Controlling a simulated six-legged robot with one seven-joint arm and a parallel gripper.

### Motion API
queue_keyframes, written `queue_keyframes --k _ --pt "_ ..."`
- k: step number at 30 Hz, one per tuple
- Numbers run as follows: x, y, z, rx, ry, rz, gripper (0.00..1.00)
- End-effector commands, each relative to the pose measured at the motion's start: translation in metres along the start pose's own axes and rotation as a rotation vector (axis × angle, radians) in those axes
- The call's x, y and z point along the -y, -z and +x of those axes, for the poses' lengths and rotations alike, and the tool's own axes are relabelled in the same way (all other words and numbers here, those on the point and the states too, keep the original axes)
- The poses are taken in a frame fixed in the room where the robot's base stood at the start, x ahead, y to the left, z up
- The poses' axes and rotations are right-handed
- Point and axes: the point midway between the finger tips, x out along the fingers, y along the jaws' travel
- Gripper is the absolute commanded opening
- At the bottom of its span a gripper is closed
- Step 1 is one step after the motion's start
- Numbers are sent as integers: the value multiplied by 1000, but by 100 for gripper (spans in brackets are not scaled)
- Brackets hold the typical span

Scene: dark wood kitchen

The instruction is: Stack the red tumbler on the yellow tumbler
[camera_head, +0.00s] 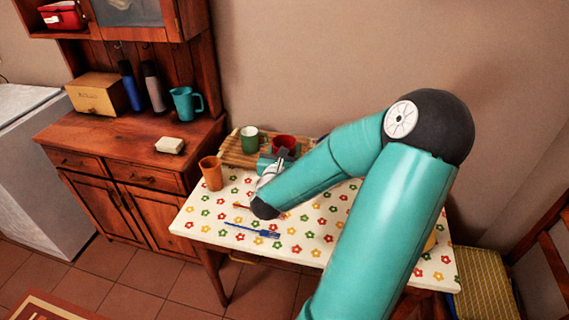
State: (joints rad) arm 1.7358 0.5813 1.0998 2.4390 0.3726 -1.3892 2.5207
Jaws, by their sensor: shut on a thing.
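The red tumbler (287,141) shows at the back of the flowered table, beside the wooden tray. My gripper (281,153) is at its near side and is shut on it. My forearm and wrist hide part of the grip, and I cannot tell whether the tumbler is lifted or resting. A small yellow patch (430,241) shows at the right edge of my arm; it may be the yellow tumbler, mostly hidden behind the arm.
A green cup (249,139) is on the wooden tray (232,153). An orange cup (211,174) stands at the table's left. A blue utensil (252,230) lies near the front edge. A cabinet (130,150) adjoins the left. My arm covers the table's right side.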

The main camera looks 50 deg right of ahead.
Motion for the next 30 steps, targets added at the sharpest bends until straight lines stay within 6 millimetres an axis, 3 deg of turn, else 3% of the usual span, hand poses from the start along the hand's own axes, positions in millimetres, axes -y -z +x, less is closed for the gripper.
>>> queue_keyframes --k 8,15,24,30 --pt "-14 27 55 -3 0 2 32" --pt "-21 65 86 -3 -2 1 32" --pt "-25 89 106 -3 -1 -2 32" --pt "-24 115 105 -1 -2 -1 32"
